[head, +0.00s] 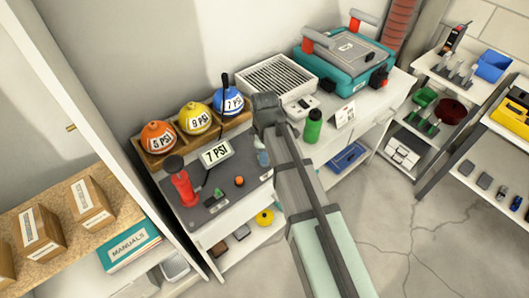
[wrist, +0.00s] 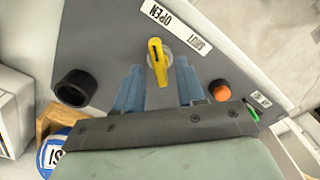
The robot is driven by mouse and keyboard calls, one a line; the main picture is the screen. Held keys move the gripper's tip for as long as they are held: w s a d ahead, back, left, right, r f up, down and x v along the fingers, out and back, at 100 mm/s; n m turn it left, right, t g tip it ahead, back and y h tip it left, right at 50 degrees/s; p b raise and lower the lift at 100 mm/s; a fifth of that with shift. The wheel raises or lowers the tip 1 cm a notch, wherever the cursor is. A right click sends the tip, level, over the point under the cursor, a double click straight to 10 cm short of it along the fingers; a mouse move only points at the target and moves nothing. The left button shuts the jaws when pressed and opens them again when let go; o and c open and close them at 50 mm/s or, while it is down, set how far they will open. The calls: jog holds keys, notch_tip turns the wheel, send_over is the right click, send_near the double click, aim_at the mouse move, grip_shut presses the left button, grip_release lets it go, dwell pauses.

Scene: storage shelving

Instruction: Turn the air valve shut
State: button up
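The air valve has a yellow lever handle (wrist: 158,62) on a grey round base, on a grey panel (wrist: 105,35) in the wrist view. A white label reading OPEN and SHUT (wrist: 184,30) lies beyond it, upside down. The lever lies nearer the OPEN end, pointing away from me. My gripper (wrist: 160,92) is open, its two blue fingers apart on either side of the lever's near end; I cannot tell whether they touch it. In the head view my arm hides the valve; a light blue bit of my gripper (head: 262,157) seems to show beside it.
An orange button (wrist: 220,90) and a black round part (wrist: 75,87) flank the valve. Orange, yellow and blue domes (head: 230,102) with PSI labels stand in a wooden rack behind. A red cylinder (head: 184,187), a 7 PSI sign (head: 216,152) and a green bottle (head: 312,127) stand on the bench.

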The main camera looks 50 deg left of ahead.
jog(key=shift+f, duration=0.25)
grip_shut()
dwell(0.3)
